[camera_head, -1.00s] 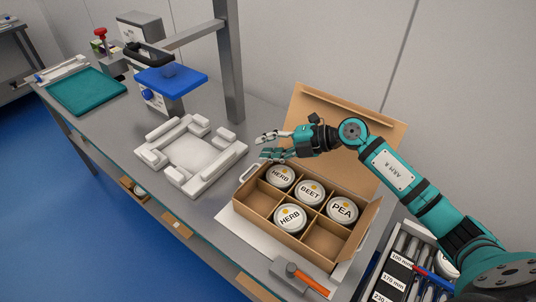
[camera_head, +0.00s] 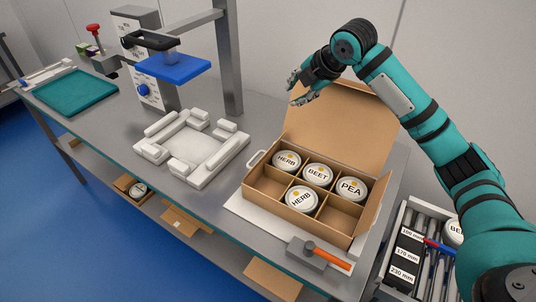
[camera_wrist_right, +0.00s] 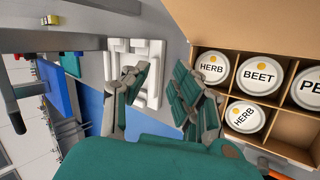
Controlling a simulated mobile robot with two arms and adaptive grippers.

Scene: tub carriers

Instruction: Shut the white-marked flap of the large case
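The large case is an open brown cardboard box (camera_head: 278,208) with dividers, on the bench in the head view. Several round tins labelled HERB, BEET and PEA sit in its compartments; front-right is empty. Its large back flap (camera_head: 335,125) stands up, leaning back. A narrow flap (camera_head: 374,212) stands out on the right side. I cannot make out a white mark on either flap. My right gripper (camera_head: 296,92) is raised beside the back flap's upper left corner. In the right wrist view, its fingers (camera_wrist_right: 162,88) are apart with nothing between them. My left gripper is out of view.
A white fixture (camera_head: 190,147) lies left, beside a press with a blue plate (camera_head: 173,68). A metal post (camera_head: 228,65) rises behind.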

